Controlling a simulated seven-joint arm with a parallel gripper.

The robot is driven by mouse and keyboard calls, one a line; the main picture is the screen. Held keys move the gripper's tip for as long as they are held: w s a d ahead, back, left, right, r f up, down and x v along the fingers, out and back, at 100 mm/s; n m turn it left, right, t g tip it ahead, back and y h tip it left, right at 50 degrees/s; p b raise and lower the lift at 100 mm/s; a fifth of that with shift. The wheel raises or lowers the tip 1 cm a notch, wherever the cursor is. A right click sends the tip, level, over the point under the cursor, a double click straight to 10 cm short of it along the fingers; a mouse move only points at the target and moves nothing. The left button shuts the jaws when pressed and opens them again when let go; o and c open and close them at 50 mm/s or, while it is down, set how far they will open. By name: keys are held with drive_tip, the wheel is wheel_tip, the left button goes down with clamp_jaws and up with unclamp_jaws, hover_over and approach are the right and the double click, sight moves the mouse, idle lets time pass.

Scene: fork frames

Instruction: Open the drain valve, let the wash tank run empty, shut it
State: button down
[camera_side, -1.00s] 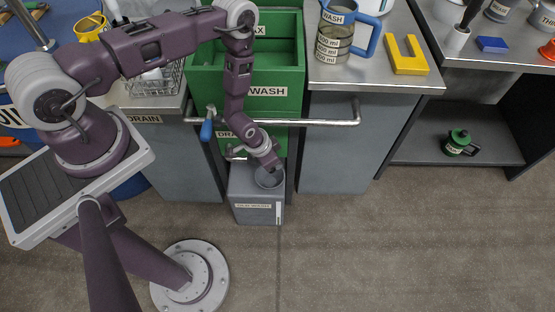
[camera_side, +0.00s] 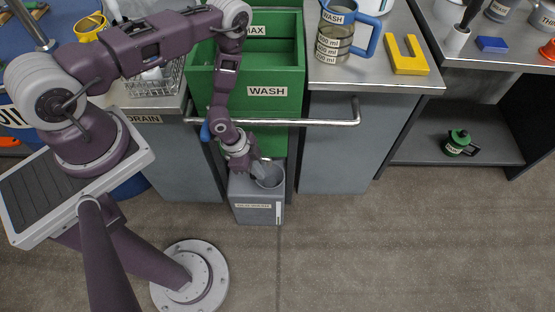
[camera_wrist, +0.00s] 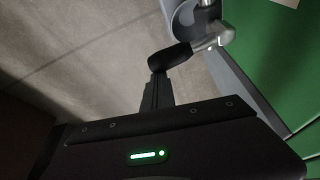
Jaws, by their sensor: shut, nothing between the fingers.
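The green wash tank (camera_side: 267,72) stands behind the rail, labelled WASH. Its liquid level cannot be made out. The drain valve handle (camera_wrist: 172,57), a black grip on a silver lever, shows in the wrist view beside a silver spout (camera_wrist: 206,4). In the side view my arm largely hides the valve. My gripper (camera_side: 257,170) points down at the valve, just above the grey waste-water container (camera_side: 257,207). In the wrist view my gripper's closed black fingers (camera_wrist: 157,78) reach the end of the black grip. Whether they touch it I cannot tell. The fingers hold nothing.
A metal rail (camera_side: 320,123) crosses in front of the tank, with a blue piece (camera_side: 205,131) near its left end. Grey cabinets (camera_side: 335,155) flank the container closely. A jug (camera_side: 338,35) and a yellow U-shaped block (camera_side: 407,55) sit on the right counter.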

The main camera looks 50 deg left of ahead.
drive_tip(key=shift+s+a+m, duration=0.15)
drive_tip(key=shift+s+m, duration=0.05)
drive_tip(key=shift+m, duration=0.1)
idle(0.4)
drive_tip(key=w+d+n+t+y, duration=0.2)
drive_tip(key=w+n, duration=0.6)
drive_tip(key=n, duration=0.1)
drive_tip(key=s+a+r, duration=0.1)
drive_tip(key=s+r, duration=0.1)
drive_tip(key=r, duration=1.6)
drive_tip(key=s+a+r, duration=0.1)
drive_tip(key=s+r, duration=0.1)
drive_tip(key=r, duration=1.6)
drive_tip(key=s+a+r+n+t+y, duration=0.1)
drive_tip(key=s+r+n, duration=0.1)
drive_tip(key=s+r, duration=1.6)
drive_tip(key=shift+s+a, duration=0.2)
drive_tip(key=shift+a, duration=0.15)
